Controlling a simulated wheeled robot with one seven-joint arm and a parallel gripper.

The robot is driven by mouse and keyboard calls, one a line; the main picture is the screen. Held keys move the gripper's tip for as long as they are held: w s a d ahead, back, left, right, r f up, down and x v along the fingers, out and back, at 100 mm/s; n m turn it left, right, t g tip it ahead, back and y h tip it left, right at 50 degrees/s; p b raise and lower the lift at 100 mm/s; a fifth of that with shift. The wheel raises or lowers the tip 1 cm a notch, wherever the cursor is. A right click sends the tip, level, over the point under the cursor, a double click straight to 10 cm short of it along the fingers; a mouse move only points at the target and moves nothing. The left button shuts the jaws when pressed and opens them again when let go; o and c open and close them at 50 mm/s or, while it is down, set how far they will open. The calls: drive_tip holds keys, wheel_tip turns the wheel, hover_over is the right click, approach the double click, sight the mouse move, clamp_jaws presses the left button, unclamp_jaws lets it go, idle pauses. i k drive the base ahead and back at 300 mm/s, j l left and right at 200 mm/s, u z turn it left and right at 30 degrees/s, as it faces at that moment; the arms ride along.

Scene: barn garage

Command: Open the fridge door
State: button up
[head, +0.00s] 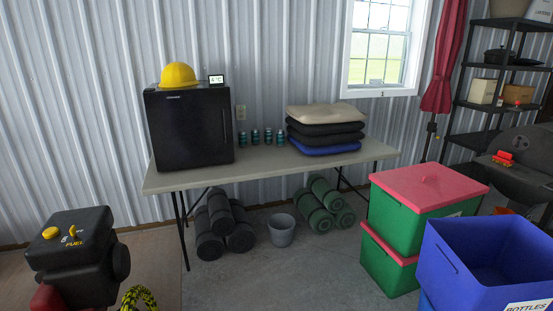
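A small black fridge (188,130) stands upright on the left part of a folding table (266,163). Its front faces me and its door looks shut. A faint vertical line near the front's right edge may be the handle, but it is too dark to be sure. A yellow hard hat (178,75) sits on top of the fridge. A small temperature display (216,79) is beside the hat at the top right corner. My gripper is not in view.
Several small cans (255,137) and stacked cushions (325,130) are right of the fridge. Rolled mats and a grey bucket (282,230) lie under the table. A black fuel container (75,262) stands front left; green and blue bins (480,250) stand front right. Floor between is clear.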

sight(189, 128)
drive_tip(key=i+u, duration=0.2)
drive_tip(key=i, duration=0.8)
drive_tip(key=i+l+u, duration=0.1)
drive_tip(key=i+u, duration=0.15)
drive_tip(key=i, duration=0.75)
